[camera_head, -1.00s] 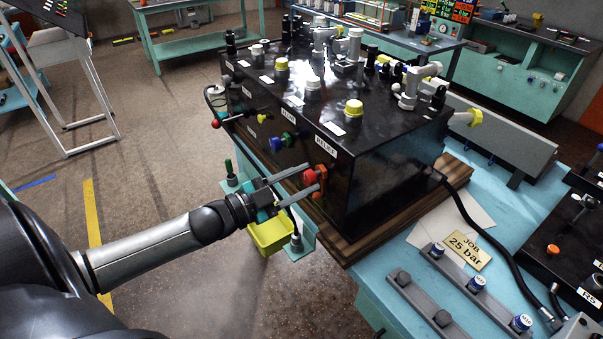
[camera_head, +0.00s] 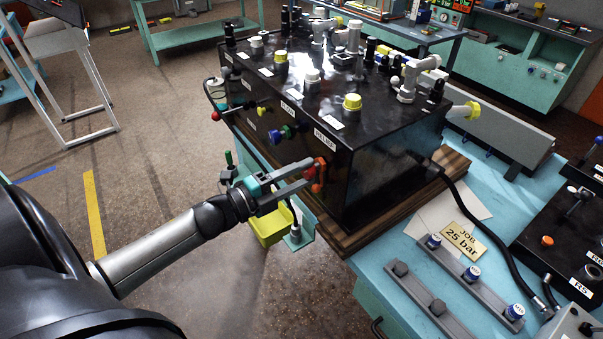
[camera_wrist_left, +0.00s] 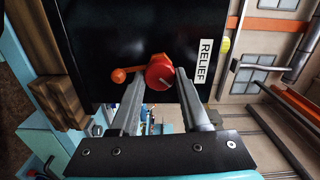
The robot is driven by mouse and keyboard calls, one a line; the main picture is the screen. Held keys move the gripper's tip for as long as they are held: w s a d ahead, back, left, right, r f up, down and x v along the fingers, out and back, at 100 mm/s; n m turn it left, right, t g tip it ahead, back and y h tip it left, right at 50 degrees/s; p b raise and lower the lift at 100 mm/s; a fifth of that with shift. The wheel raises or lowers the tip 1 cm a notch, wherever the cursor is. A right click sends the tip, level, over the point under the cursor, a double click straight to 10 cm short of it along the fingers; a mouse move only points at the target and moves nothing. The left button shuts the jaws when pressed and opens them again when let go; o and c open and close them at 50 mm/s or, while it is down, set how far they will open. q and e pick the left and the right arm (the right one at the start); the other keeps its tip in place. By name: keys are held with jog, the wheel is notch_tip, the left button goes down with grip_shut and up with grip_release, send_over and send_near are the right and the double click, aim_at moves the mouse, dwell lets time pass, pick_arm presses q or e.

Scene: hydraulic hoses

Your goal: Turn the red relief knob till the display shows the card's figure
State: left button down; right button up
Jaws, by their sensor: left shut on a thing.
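The red relief knob (camera_head: 320,168) sits on the front face of a black hydraulic box, below the RELIEF label (camera_head: 325,137). In the left wrist view the knob (camera_wrist_left: 160,73) has a pale line on its face and an orange ball-ended lever (camera_wrist_left: 121,75) beside it. My left gripper (camera_head: 309,176) is shut on the knob, one finger on each side. It also shows in the left wrist view (camera_wrist_left: 158,80). I cannot make out a readable figure on any display. My right gripper is out of view.
A blue-green knob (camera_head: 282,133) and a smaller yellow knob are on the same box face, left of the relief knob. The black box (camera_head: 385,165) stands on a wooden base. A yellow bin (camera_head: 270,229) hangs below my gripper. Hoses and grey rails lie at right.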

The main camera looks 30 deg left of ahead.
pick_arm(q)
jog(key=shift+m, duration=0.6)
jog(key=shift+c, duration=1.9)
grip_release()
jog(key=shift+s, duration=0.1)
jog(key=b+v, duration=0.1)
jog(key=v, duration=1.4)
